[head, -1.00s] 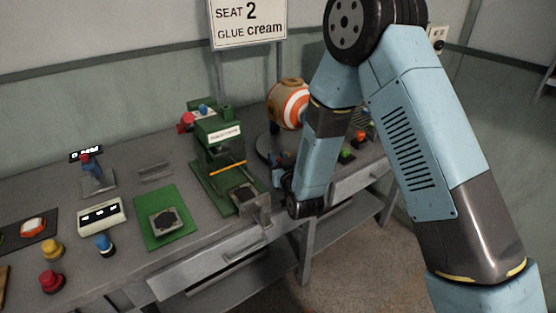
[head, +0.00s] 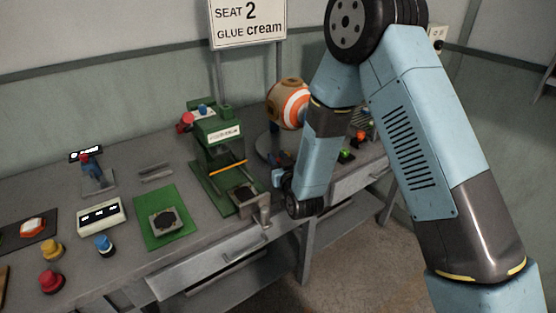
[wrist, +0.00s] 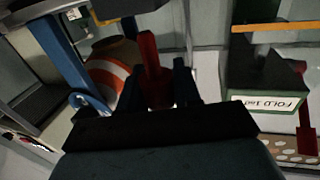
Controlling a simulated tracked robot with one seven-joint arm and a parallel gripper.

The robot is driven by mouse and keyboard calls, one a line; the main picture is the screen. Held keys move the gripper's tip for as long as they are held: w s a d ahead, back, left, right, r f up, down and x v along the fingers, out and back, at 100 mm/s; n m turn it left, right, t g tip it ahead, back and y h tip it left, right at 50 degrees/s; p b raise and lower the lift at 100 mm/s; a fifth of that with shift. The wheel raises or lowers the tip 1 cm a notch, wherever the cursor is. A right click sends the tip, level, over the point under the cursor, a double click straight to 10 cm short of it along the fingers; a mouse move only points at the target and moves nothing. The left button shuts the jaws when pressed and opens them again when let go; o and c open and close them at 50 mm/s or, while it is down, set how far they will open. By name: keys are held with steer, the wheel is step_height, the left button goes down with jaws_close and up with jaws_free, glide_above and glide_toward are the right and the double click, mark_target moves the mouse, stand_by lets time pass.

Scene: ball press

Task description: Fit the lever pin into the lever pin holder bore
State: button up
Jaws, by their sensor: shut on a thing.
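My gripper (wrist: 161,85) is shut on a red rod-like piece, likely the lever pin (wrist: 150,60), which stands up between its dark fingers in the wrist view. In the head view my arm reaches down to the table's front edge, right of the green press (head: 218,135); my fingers and the pin are not clear there. The press shows at the right of the wrist view, its label upside down and a red part beside it. The pin looks apart from the press. I cannot make out the holder bore in either view.
A striped orange and white ball (head: 290,103) stands behind my forearm. A green mat (head: 165,205) with a dark pad lies left of the press. Coloured buttons and a white display box (head: 101,215) are further left. An open drawer (head: 210,263) juts out in front.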

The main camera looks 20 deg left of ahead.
steer(key=shift+f, duration=2.25)
steer(key=o, duration=1.1)
